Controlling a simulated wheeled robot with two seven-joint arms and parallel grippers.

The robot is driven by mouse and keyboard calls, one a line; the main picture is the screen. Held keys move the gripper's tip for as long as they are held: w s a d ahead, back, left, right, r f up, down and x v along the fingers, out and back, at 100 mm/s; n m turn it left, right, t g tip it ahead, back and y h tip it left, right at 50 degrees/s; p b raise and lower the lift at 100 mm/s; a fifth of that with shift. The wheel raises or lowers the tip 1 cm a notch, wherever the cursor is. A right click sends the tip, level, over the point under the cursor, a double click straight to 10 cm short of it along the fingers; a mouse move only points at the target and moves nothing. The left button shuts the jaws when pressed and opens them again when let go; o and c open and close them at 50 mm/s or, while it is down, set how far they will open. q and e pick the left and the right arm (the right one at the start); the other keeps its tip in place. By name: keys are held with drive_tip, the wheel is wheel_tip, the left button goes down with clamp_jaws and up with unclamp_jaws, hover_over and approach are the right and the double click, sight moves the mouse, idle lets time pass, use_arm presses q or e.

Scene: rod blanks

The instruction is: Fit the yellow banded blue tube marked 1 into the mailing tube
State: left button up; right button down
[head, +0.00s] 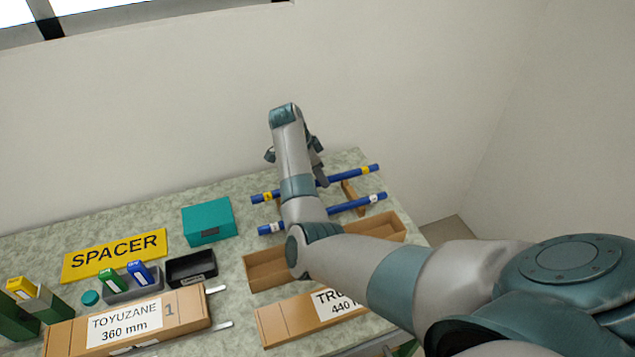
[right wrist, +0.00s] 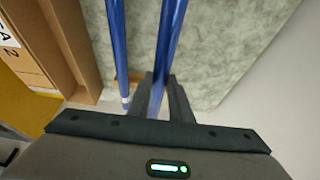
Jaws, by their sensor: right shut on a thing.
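The yellow banded blue tube (head: 345,176) lies at the back right of the table; I cannot read a mark on it. My right gripper (head: 319,180) is over its middle, partly hidden by my arm. In the right wrist view my right gripper (right wrist: 163,98) is shut on this blue tube (right wrist: 172,35). An open cardboard trough (head: 268,282) lies nearer, partly hidden by my arm. A closed carton marked 1 (head: 196,318), labelled TOYUZANE 360 mm, lies at the front left. I cannot tell which is the mailing tube. My left gripper is out of view.
A second blue tube (head: 343,209) with white bands lies parallel, close in front. A wooden rest (head: 351,193) shows at the tubes. A 440 mm carton (head: 272,325) lies in front of the trough. A teal box (head: 208,221), black tray (head: 191,268) and yellow SPACER sign (head: 73,264) stand left.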

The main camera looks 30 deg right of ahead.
drive_tip(key=s+d+r+b, duration=0.1)
drive_tip(key=s+r+b, duration=0.1)
drive_tip(key=s+r, duration=0.4)
drive_tip(key=s, duration=0.4)
drive_tip(key=shift+d, duration=0.2)
drive_tip(key=shift+r, duration=0.15)
drive_tip(key=shift+s, duration=0.1)
idle(0.4)
